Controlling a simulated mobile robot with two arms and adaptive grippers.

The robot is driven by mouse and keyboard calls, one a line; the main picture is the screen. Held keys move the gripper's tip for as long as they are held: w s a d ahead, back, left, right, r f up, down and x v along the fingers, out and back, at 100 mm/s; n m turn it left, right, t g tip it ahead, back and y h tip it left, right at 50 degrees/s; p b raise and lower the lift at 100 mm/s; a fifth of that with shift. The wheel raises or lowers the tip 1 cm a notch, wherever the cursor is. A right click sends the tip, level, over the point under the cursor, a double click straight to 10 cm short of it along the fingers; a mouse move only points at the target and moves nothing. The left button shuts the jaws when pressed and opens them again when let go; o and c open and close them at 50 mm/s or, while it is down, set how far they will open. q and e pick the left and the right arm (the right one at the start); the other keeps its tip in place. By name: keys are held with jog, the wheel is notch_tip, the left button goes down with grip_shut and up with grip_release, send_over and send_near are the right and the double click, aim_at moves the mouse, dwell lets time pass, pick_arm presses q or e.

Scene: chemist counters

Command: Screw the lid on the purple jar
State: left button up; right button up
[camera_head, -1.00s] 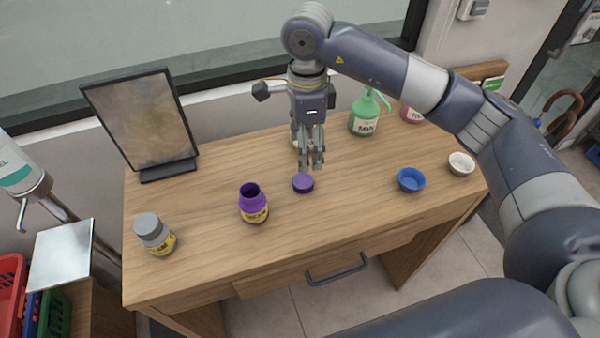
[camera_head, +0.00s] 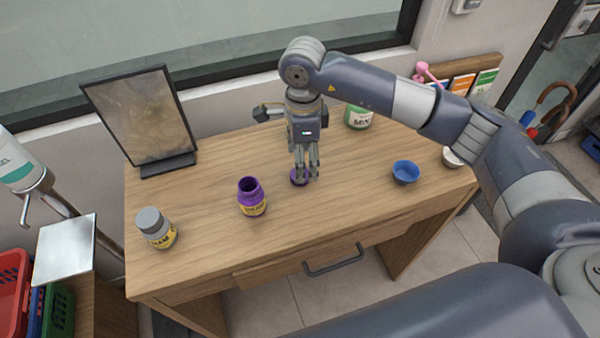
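The purple jar (camera_head: 251,197) stands upright and open-topped on the wooden desk, with a yellow label. Its purple lid (camera_head: 297,181) lies on the desk to the right of the jar. My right gripper (camera_head: 306,178), on the arm coming in from the right, points down at the lid. Its fingers are low around or just in front of the lid and partly hide it. Whether they touch or grip it cannot be told. My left gripper is not in view.
A grey-lidded jar (camera_head: 156,228) stands at the desk's left front. A dark-framed panel (camera_head: 142,117) stands at back left. A blue bowl (camera_head: 405,172) and a white bowl (camera_head: 451,157) are at right. The front middle is clear.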

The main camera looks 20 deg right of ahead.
jog(key=f+p, duration=0.1)
jog(key=f, duration=0.2)
jog(key=f+p, duration=0.1)
jog(key=shift+w+a+f+p, duration=0.15)
jog(key=shift+w+a+p, duration=0.15)
jog(key=shift+w+p, duration=0.05)
jog(key=shift+f, duration=0.4)
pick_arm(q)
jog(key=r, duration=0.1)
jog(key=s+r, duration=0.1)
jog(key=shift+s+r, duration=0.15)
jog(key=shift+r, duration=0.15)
pick_arm(e)
jog(key=c, duration=0.8)
